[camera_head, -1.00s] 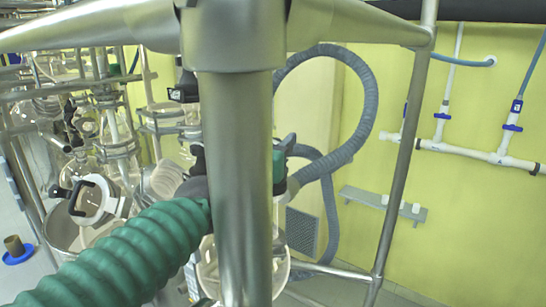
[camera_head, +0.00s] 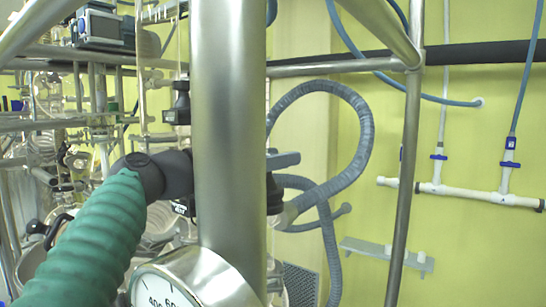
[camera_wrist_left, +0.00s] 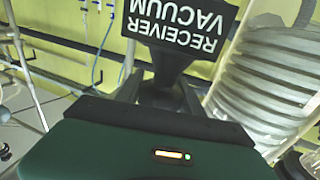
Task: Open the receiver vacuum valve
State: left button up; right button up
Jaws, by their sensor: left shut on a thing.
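The black receiver vacuum valve (camera_wrist_left: 165,75) shows in the left wrist view, just beyond my gripper. Its black label (camera_wrist_left: 183,27) reads "RECEIVER VACUUM" upside down. My left gripper (camera_wrist_left: 160,97) is shut on the dark valve part; the exact grip is hard to make out. In the head view my left gripper (camera_head: 176,173), at the end of a green sleeved arm, reaches behind a thick steel post. The post hides its fingertips and most of the valve. A grey lever-like part (camera_head: 283,160) shows just right of the post; I cannot tell whether it is the handle. My right gripper is not seen.
The thick steel post (camera_head: 229,130) stands close in front of my gripper. A round gauge (camera_head: 190,280) sits low beside it. A ribbed grey hose (camera_head: 365,130) loops to the right. Glassware and rails crowd the left. A clear coil (camera_wrist_left: 265,75) stands right of the valve.

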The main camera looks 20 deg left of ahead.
pick_arm(q)
jog(key=shift+w+d+f+h, duration=0.1)
jog(key=shift+f+h, duration=0.2)
jog(key=shift+f, duration=0.05)
jog(key=o, duration=0.9)
jog(key=shift+o, duration=1)
jog(key=b+v, duration=0.3)
jog(key=v, duration=1.3)
jog(key=shift+w+a+r+g, duration=0.15)
jog(key=shift+w+a+g, duration=0.05)
jog(key=shift+a+g, duration=0.1)
jog(key=shift+o, duration=0.4)
